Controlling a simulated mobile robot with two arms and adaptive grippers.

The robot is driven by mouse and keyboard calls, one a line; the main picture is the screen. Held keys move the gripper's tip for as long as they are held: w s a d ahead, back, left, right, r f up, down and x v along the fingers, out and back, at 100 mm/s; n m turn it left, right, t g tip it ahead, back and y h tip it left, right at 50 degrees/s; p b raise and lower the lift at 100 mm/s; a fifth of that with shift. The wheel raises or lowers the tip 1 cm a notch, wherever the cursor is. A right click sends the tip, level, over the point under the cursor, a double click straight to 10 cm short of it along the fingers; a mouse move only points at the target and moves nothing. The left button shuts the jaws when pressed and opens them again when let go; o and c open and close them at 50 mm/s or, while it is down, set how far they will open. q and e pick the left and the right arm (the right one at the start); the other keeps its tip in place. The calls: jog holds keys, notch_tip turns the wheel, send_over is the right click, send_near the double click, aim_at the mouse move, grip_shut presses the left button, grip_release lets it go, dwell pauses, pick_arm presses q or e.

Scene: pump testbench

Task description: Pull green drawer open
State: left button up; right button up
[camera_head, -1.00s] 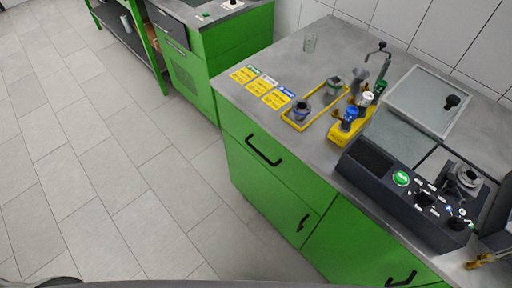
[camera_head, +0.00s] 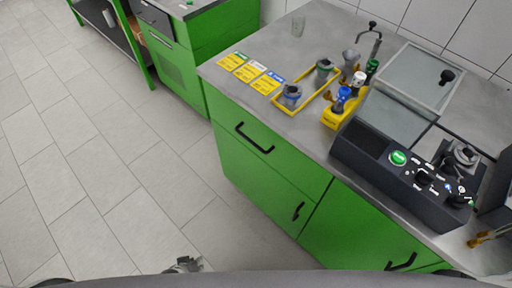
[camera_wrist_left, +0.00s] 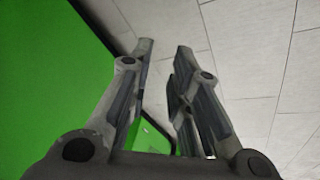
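The green drawer (camera_head: 275,165) is the upper front of the near cabinet, under the grey worktop, and looks flush with it. Its black bar handle (camera_head: 254,138) is in plain view with nothing touching it. My left gripper (camera_head: 186,264) shows only in part at the bottom edge of the head view, low and well apart from the handle. In the left wrist view my left gripper (camera_wrist_left: 164,50) has its two fingers spread with nothing between them. A green panel (camera_wrist_left: 45,80) fills the left of that view; I cannot tell which front it is. My right gripper is not in view.
Below the drawer is a green door with a black handle (camera_head: 298,211), and another green front (camera_head: 362,235) lies to the right. The worktop (camera_head: 285,55) carries yellow cards, pump parts and a dark control panel (camera_head: 410,180). The tiled floor (camera_head: 100,150) left of the cabinet is clear.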

pick_arm(q)
jog(key=w+d+r+n+t+h+b, duration=0.25)
jog(key=w+r, duration=0.25)
jog(key=w, duration=0.6)
jog(key=n+t+h+b, duration=0.5)
jog(key=h+b, duration=0.1)
jog(key=h, duration=0.1)
send_near(256, 145)
jog(key=shift+g, duration=0.25)
jog(key=x, duration=1)
jog(key=shift+w+d+f, duration=0.1)
jog(key=shift+w+f, duration=0.1)
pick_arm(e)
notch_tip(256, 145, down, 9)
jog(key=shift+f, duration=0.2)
pick_arm(q)
jog(key=shift+c, duration=0.4)
grip_shut()
